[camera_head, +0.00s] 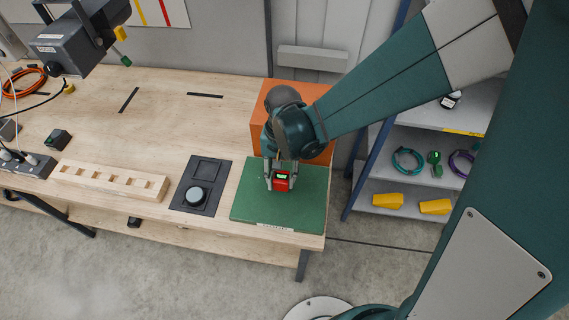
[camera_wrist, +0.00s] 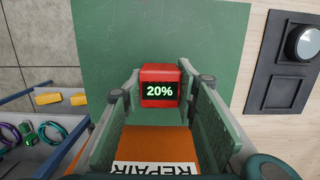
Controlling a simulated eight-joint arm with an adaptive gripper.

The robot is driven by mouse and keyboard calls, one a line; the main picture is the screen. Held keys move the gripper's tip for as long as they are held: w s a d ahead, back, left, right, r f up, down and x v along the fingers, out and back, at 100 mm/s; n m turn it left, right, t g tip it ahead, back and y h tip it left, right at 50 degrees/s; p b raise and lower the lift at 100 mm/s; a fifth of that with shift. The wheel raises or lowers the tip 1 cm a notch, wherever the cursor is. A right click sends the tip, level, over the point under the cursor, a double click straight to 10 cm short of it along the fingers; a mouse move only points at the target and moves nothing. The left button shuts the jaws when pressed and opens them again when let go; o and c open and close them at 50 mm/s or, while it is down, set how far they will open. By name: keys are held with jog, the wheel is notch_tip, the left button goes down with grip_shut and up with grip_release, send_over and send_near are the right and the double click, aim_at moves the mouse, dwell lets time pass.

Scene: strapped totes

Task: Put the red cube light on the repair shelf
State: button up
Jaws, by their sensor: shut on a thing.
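The red cube light (camera_head: 282,182) has a lit face that reads 20% in the wrist view (camera_wrist: 160,97). My gripper (camera_head: 280,175) is shut on it, with one finger on each side. The cube is over the green mat (camera_head: 251,190) at the right end of the bench; I cannot tell whether it touches the mat. The repair shelf is an orange block-like piece (camera_head: 263,100) behind the mat, partly hidden by my arm. Its orange surface and white REPAIR label (camera_wrist: 155,168) show at the bottom of the wrist view.
Left of the mat is a dark panel (camera_head: 180,201) with a round knob (camera_head: 196,195). Further left is a wooden block with slots (camera_head: 110,181). A grey rack (camera_head: 400,135) with cable coils and yellow bins stands right of the bench. The bench middle is mostly clear.

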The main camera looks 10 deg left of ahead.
aim_at(282, 186)
jog(key=shift+f, duration=0.1)
jog(key=shift+f, duration=1.95)
jog(key=shift+f, duration=0.2)
jog(key=o, duration=1.1)
jog(key=shift+r, duration=0.2)
jog(key=shift+w+r, duration=0.25)
jog(key=shift+r, duration=1.75)
jog(key=shift+w+r, duration=0.2)
jog(key=shift+r, duration=1.75)
jog(key=shift+w+r, duration=0.25)
jog(key=shift+r, duration=1.75)
